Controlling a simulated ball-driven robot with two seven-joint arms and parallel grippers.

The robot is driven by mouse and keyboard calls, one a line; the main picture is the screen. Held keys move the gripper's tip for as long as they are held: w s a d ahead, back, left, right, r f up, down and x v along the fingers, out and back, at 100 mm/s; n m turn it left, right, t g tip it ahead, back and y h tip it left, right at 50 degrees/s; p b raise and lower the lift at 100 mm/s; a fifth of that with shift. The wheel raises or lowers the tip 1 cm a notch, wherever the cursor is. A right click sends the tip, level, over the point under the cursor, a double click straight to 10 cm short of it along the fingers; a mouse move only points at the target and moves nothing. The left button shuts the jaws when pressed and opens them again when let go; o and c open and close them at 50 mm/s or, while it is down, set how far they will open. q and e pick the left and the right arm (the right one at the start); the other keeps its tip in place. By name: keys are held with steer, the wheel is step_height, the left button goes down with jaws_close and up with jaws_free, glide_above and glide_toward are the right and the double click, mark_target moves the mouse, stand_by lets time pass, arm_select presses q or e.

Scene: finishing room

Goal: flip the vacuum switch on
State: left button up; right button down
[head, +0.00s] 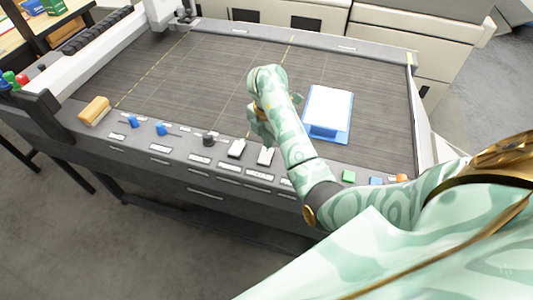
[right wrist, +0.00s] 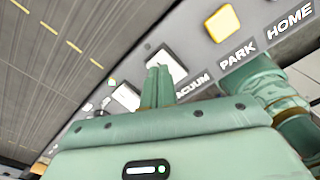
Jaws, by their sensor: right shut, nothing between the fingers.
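The vacuum switch (head: 266,156) is a white rocker on the grey front panel, the right one of two white rockers. In the right wrist view the vacuum switch (right wrist: 170,64) sits beside the VACUUM label (right wrist: 193,86). My right gripper (head: 264,140) is above the panel's inner edge, close to this switch. In the wrist view the right gripper (right wrist: 158,72) has its fingers together and empty, with the tips overlapping the switch's near side. I cannot tell whether they touch, nor which way the rocker is tilted. My left gripper is not in view.
A second white rocker (head: 236,148), a black knob (head: 209,139) and blue handles (head: 161,128) are to the left on the panel. A green button (head: 348,176) is to the right. A blue clipboard (head: 327,132) lies on the dark bed, which is otherwise mostly clear.

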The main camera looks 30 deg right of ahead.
steer(key=shift+f+b, duration=0.8)
steer(key=shift+f, duration=0.2)
stand_by(0.5)
steer(key=shift+r, duration=0.1)
step_height(320, 180, up, 7)
steer(key=p, duration=0.6)
steer(key=shift+p, duration=0.35)
